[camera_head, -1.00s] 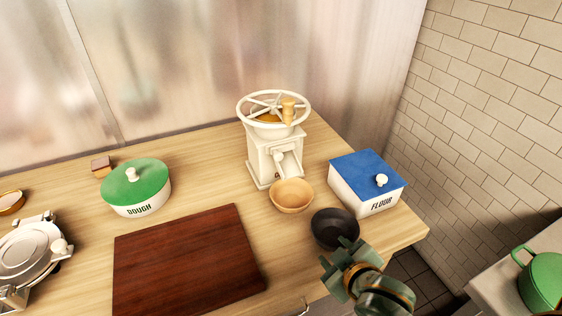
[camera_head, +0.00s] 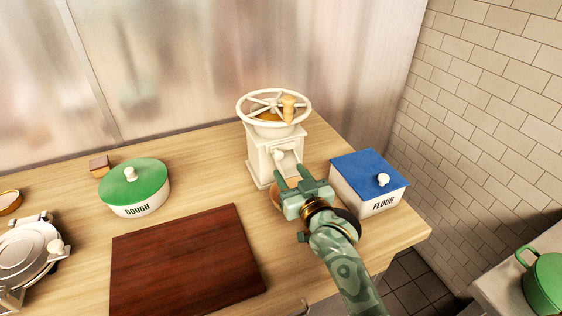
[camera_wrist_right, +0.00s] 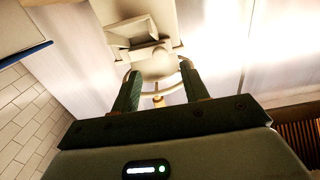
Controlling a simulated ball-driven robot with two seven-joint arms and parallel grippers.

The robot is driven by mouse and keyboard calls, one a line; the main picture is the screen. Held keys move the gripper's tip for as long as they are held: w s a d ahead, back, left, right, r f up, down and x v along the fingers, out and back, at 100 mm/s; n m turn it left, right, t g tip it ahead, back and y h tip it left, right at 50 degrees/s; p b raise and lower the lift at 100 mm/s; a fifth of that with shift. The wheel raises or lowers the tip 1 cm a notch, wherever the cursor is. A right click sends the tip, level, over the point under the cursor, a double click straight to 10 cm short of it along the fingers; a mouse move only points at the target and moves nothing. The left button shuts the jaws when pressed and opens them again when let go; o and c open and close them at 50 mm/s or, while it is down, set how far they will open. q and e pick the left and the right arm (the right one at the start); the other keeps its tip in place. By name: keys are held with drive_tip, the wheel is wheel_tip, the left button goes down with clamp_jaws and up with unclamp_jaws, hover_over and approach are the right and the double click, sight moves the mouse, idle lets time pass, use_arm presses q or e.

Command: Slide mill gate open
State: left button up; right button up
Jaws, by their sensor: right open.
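The cream mill (camera_head: 262,160) stands upright at the back of the counter, with a spoked hand wheel (camera_head: 245,112) and wooden crank handle on top. A small pale knob (camera_head: 279,155) sits on its front, by the spout; I cannot tell how far the gate is open. My right gripper (camera_head: 292,173) is open and empty, in front of the mill's front face and just below the knob in the picture. In the right wrist view the mill (camera_wrist_right: 150,60) lies beyond the spread fingers (camera_wrist_right: 160,82), seen turned over. My left gripper is not in view.
My right gripper hides most of the wooden bowl and black bowl. The blue-lidded flour box (camera_head: 368,180) stands close to its right. A green-lidded dough pot (camera_head: 135,187) and dark cutting board (camera_head: 185,262) lie left. A tiled wall (camera_head: 490,120) bounds the right.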

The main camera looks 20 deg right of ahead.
sight(280, 157)
drive_tip(key=w+b, duration=0.1)
drive_tip(key=w, duration=0.5)
drive_tip(key=shift+w, duration=0.25)
